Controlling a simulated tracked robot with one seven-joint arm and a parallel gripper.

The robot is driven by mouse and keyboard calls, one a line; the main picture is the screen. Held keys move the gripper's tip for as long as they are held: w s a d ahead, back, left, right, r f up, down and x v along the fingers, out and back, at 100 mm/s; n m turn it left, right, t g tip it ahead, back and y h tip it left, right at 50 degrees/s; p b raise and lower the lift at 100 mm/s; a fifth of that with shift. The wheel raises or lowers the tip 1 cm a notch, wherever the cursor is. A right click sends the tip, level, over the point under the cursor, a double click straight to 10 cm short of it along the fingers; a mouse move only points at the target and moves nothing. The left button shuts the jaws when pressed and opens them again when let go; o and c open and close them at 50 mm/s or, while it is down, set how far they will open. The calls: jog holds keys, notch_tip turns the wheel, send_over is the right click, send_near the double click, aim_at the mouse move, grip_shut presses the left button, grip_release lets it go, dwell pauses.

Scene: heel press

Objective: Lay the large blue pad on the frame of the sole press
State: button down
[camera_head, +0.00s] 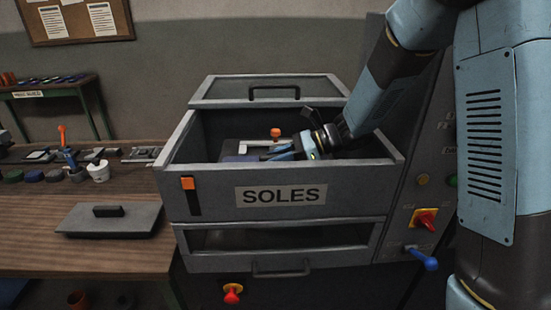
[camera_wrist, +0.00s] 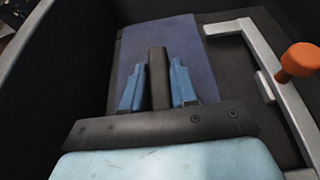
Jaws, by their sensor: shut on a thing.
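The large blue pad (camera_wrist: 180,32) is a flat dark-blue plate inside the open sole press (camera_head: 185,215), labelled SOLES. In the wrist view my gripper (camera_wrist: 157,65) has its blue fingers on both sides of a dark upright grip (camera_wrist: 158,72) on the pad and is shut on it. In the head view my gripper (camera_head: 278,153) reaches down into the press from the right, and a bluish strip of the pad (camera_head: 238,158) shows left of it. I cannot tell if the pad rests on the surface below. The gripper hides its near part.
A pale angled metal bar (camera_wrist: 236,27) with an orange knob (camera_wrist: 299,60) lies right of the pad. The press walls stand close around my gripper. A grey plate with a handle (camera_head: 110,219) lies on the wooden bench (camera_head: 60,262), near a white cup (camera_head: 98,171).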

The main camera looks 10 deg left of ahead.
jog(key=shift+f, duration=0.35)
dwell(0.3)
jog(key=c, duration=0.8)
grip_release()
